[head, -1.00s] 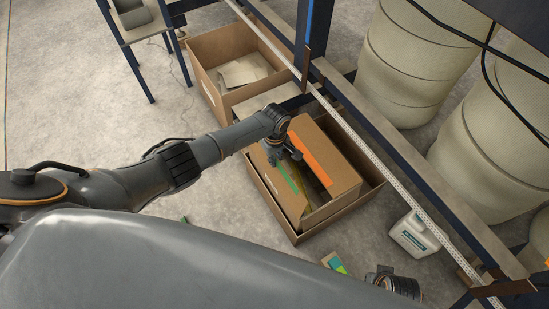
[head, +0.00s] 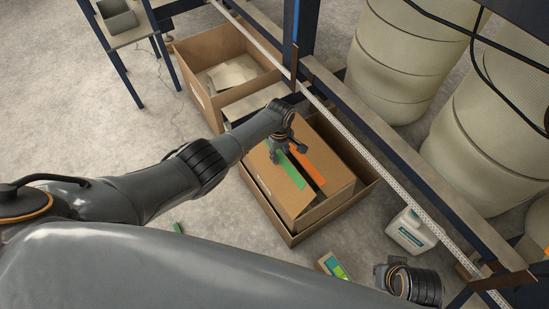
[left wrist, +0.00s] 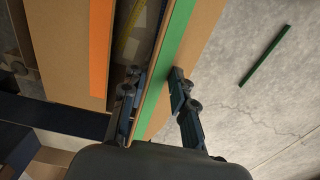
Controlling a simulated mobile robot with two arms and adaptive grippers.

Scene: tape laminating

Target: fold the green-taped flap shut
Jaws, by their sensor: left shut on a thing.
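The cardboard box (head: 325,207) has an orange-taped flap (head: 311,168) and a green-taped flap (head: 270,187). The orange-taped flap lies on the right side of the top. The green-taped flap is tilted, with a narrow gap between the two. In the left wrist view, the green tape (left wrist: 168,58) runs along the flap edge, and a dark opening with a yellow item separates it from the orange tape (left wrist: 101,45). My left gripper (head: 279,157) is shut on this flap; its fingers (left wrist: 152,90) sit on either side of the edge. The right gripper's fingers are not visible.
The box stands inside a larger open carton (head: 291,236). Another open carton (head: 196,57) is behind it. A rail (head: 380,160) runs along the right, near a white jug (head: 409,231). A green strip (left wrist: 264,57) lies on the floor. Part of my right arm (head: 418,285) shows at lower right.

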